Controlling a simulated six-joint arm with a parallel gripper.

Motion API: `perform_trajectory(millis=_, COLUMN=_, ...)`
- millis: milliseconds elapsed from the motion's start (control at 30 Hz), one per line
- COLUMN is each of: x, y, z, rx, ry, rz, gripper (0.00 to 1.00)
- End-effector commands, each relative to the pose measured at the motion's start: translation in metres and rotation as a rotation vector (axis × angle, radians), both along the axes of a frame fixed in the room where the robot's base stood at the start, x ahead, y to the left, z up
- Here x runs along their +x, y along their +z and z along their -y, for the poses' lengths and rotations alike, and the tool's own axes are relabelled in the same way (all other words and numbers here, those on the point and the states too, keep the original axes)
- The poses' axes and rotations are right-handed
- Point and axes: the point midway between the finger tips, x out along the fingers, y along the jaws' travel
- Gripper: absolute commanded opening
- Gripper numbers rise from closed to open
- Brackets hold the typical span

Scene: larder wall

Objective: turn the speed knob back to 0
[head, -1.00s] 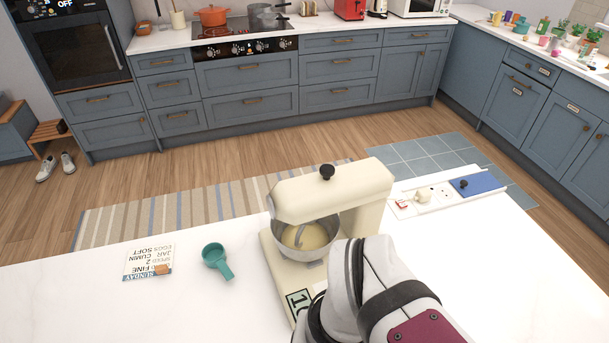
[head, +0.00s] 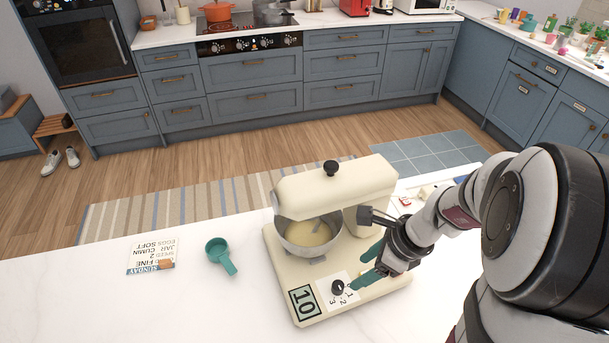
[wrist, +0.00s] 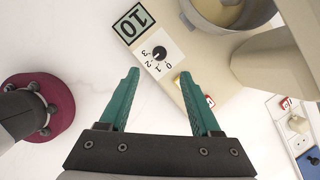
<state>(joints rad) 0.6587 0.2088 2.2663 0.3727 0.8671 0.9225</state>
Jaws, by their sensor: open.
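The speed knob (head: 338,287) is a small black dial on a white plate marked 0 to 3, on the base of the cream stand mixer (head: 335,190). It also shows in the wrist view (wrist: 160,52), beyond the fingertips; I cannot tell which number it points to. My gripper (head: 368,267) has teal fingers and is open, to the right of the knob in the head view. In the wrist view its fingers (wrist: 160,73) are spread with nothing between them, the knob ahead of the gap. The fingers look apart from the knob.
The mixer's metal bowl (head: 312,238) holds pale batter, beside my gripper. A 10 label (head: 303,302) lies left of the knob. A teal scoop (head: 220,254) and a printed card (head: 150,256) lie on the white counter to the left. The counter's front left is clear.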

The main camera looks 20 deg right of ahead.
Motion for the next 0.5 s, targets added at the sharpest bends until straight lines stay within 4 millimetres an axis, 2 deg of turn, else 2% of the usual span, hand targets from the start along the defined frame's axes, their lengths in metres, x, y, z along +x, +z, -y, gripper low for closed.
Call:
perform_trajectory(millis=100, x=0.008, y=-0.035, z=-0.013, rx=0.005, ry=0.005, rz=-0.006, gripper=0.64)
perform_trajectory(millis=200, x=0.014, y=-0.060, z=-0.020, rx=0.003, ry=0.007, rz=-0.005, gripper=0.64)
perform_trajectory(millis=300, x=0.019, y=-0.077, z=-0.026, rx=0.001, ry=0.006, rz=-0.004, gripper=0.64)
perform_trajectory(millis=500, x=0.024, y=-0.092, z=-0.030, rx=0.000, ry=0.007, rz=-0.001, gripper=0.64)
